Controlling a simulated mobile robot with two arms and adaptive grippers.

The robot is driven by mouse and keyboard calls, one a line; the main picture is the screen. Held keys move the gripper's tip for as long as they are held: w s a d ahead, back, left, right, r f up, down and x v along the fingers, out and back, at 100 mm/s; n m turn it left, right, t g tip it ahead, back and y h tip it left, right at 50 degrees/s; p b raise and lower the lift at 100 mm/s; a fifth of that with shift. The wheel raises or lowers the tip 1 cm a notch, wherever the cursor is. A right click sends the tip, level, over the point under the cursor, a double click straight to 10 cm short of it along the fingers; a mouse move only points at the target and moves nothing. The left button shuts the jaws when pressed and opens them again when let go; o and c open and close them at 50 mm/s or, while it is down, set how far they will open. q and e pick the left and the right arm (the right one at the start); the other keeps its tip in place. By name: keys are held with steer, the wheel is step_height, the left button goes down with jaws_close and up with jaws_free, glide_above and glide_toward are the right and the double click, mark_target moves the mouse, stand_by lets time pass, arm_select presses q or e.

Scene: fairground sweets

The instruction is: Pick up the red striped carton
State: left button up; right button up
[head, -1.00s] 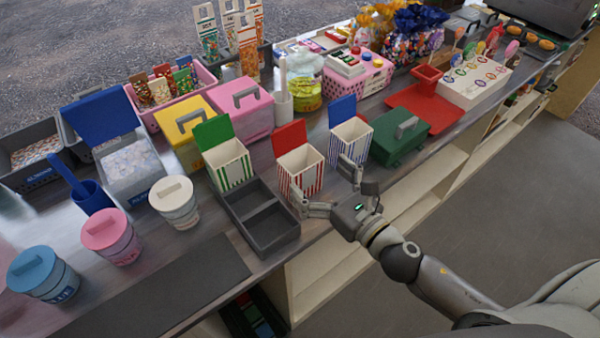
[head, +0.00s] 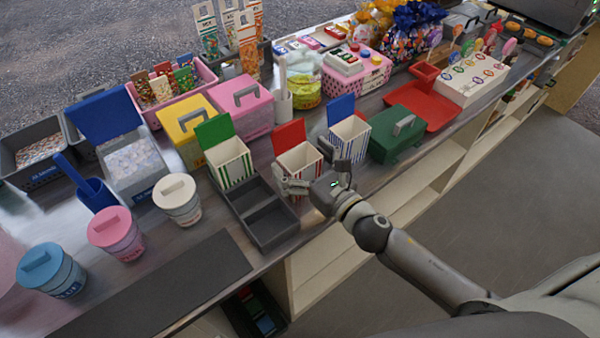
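The red striped carton (head: 299,164) stands upright on the counter with its red lid flap (head: 289,137) raised. It is between a green striped carton (head: 230,162) and a blue striped carton (head: 349,138). My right gripper (head: 302,163) is at the carton's near side. Its fingers are spread, one at the carton's left side and one at its right, by the gap to the blue striped carton. The gripper hides the carton's lower front, and I cannot tell whether the fingers touch it. My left gripper is not in view.
A dark two-compartment tray (head: 252,225) sits close to the left of the gripper. A green box (head: 397,136) and a red tray (head: 436,110) are to the right. Lidded tubs stand at the left. Open floor lies in front of the counter.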

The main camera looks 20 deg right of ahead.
steer(key=c, duration=0.8)
